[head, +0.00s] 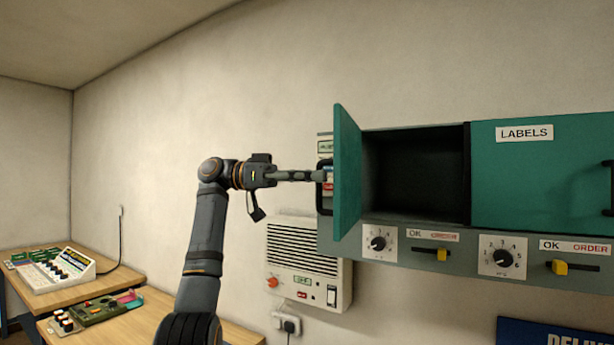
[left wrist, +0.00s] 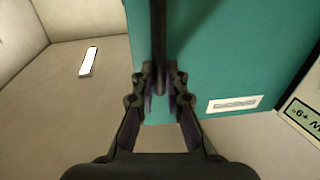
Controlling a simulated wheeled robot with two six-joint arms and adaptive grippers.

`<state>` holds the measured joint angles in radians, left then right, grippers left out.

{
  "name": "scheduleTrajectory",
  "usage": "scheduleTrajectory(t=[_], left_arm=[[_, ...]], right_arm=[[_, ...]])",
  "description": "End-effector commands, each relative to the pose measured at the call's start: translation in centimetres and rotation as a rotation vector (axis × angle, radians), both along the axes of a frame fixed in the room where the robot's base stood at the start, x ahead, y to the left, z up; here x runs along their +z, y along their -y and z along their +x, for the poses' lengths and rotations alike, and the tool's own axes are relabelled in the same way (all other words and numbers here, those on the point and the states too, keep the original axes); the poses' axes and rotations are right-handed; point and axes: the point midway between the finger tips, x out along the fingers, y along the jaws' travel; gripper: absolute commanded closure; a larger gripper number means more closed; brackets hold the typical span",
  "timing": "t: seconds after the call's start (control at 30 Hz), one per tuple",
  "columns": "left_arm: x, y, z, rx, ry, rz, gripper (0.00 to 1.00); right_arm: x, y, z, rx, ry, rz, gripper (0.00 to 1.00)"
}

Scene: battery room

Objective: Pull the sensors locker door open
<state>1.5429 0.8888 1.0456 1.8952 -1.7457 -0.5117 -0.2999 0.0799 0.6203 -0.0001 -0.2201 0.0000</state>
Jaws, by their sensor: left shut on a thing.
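The green locker door (head: 347,170) stands swung out from the wall cabinet, seen nearly edge-on in the head view. The dark inside of its compartment (head: 415,175) shows and looks empty. My left gripper (head: 318,176) is at the outer face of the door, shut on its dark handle (head: 325,187). In the left wrist view, the fingers (left wrist: 160,95) close around the dark bar handle (left wrist: 159,40) on the green door face (left wrist: 230,60). A white label (left wrist: 235,104) on that face is too blurred to read. My right gripper is not in view.
A shut green door marked LABELS (head: 540,165) is to the right. Below are dials (head: 377,243) and yellow sliders (head: 442,254). A white wall unit (head: 305,262) hangs below the gripper. Wooden desks (head: 110,278) with devices stand at lower left.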

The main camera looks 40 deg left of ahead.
Motion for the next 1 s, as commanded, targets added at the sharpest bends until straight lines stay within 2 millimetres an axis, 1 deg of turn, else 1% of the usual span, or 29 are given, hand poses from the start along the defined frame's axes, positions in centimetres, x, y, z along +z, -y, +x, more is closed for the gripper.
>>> scheduleTrajectory(t=[0.03,0.23,0.27,0.4,0.43,0.87,0.93,1.0], left_arm=[[0.43,-0.13,0.20,0.010,0.006,-0.012,1.00],[0.43,-0.11,0.20,0.010,0.006,-0.012,1.00],[0.43,-0.11,0.20,0.010,0.006,-0.012,0.87],[0.36,-0.08,0.18,0.009,0.005,-0.010,0.68],[0.34,-0.08,0.18,0.008,0.004,-0.009,0.65],[0.18,-0.05,0.13,0.005,0.003,-0.007,0.65],[0.22,-0.29,-0.02,0.006,0.003,-0.007,0.65],[0.25,-0.99,-0.42,0.007,0.004,-0.008,0.65]], right_arm=[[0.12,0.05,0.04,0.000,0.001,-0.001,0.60],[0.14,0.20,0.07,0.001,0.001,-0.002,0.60],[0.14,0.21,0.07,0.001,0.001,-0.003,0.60],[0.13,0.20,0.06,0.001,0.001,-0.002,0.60],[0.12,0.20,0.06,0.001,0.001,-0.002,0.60],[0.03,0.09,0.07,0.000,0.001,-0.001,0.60],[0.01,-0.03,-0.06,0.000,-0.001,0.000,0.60],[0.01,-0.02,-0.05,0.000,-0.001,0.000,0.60]])
